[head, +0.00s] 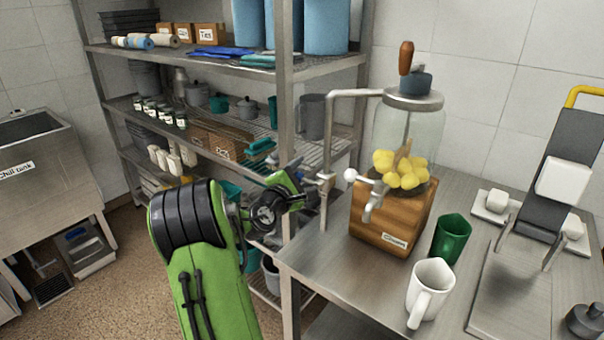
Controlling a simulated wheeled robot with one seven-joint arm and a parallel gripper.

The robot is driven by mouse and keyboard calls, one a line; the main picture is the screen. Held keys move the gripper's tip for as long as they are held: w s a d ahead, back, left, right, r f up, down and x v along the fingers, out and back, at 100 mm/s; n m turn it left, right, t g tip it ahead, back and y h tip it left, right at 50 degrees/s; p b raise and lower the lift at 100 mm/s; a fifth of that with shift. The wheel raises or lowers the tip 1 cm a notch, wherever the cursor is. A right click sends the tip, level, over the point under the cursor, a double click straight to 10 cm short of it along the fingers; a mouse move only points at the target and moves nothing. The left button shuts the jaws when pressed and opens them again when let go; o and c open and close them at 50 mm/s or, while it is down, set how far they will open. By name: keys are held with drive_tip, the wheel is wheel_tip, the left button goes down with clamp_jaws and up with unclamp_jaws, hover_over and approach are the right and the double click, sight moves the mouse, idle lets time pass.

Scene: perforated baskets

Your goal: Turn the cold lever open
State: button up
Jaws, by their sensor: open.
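A metal post with a bent spout (327,140) stands at the left edge of the steel counter. A small valve fitting (325,177) sits partway up it. A lever with a white ball knob (350,175) shows just right of the fitting, before the dispenser. I cannot read any cold marking on it. My green and black gripper (303,183) is open just left of the post and fitting, at about the lever's height. It looks empty. Its fingertips are small here, and I cannot tell whether they touch the fitting.
A glass dispenser (409,135) with lemons on a wooden base (391,222) stands right of the post. A green cup (450,240) and white mug (429,290) stand before it. Loaded shelves (190,50) rise behind my arm. A steel chill tank (43,165) is at left.

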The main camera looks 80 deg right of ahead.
drive_tip(key=shift+c, duration=0.5)
drive_tip(key=shift+r, duration=0.1)
clamp_jaws()
